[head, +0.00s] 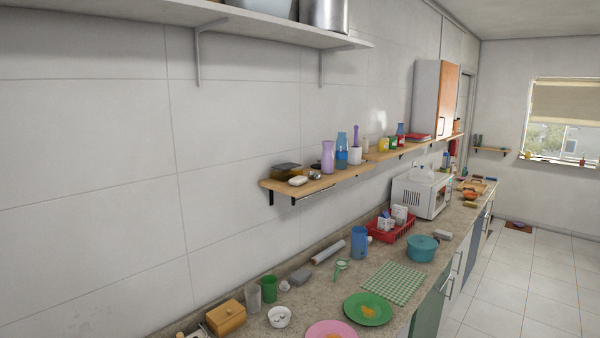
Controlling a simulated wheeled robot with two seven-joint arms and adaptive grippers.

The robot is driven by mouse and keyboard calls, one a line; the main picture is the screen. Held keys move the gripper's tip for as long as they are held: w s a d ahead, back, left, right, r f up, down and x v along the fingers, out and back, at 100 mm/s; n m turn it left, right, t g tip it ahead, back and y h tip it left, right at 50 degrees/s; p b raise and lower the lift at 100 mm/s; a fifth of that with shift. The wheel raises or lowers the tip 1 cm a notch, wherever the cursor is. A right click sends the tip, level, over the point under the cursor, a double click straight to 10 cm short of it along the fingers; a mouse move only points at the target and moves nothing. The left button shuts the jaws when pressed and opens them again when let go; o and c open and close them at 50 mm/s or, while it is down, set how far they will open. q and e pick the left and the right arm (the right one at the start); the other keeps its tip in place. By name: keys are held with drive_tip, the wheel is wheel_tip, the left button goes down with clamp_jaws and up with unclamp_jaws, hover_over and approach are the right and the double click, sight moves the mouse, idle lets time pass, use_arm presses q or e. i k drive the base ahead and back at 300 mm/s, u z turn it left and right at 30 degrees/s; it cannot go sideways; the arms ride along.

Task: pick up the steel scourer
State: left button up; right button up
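A small grey, shiny, rounded item that looks like the steel scourer (314,175) sits on the wooden wall shelf (325,184) near its left end. It is small in the picture, so its texture is hard to make out. A pale soap-like piece (298,181) lies just left of it, and a dark box-like holder (286,170) stands behind that. A purple bottle (327,157) stands to its right. Neither of my grippers shows in the head view.
Below, the counter holds a blue cup (359,243), a red rack (391,229), a teal pot (422,248), a green plate (367,309) and a wooden box (226,318). A higher shelf (270,25) runs above. The space before the wooden shelf looks clear.

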sight(315, 176)
drive_tip(key=z, duration=0.05)
drive_tip(key=k, duration=0.5)
drive_tip(key=z, duration=1.15)
drive_tip(key=i, duration=2.25)
drive_tip(key=u, duration=1.6)
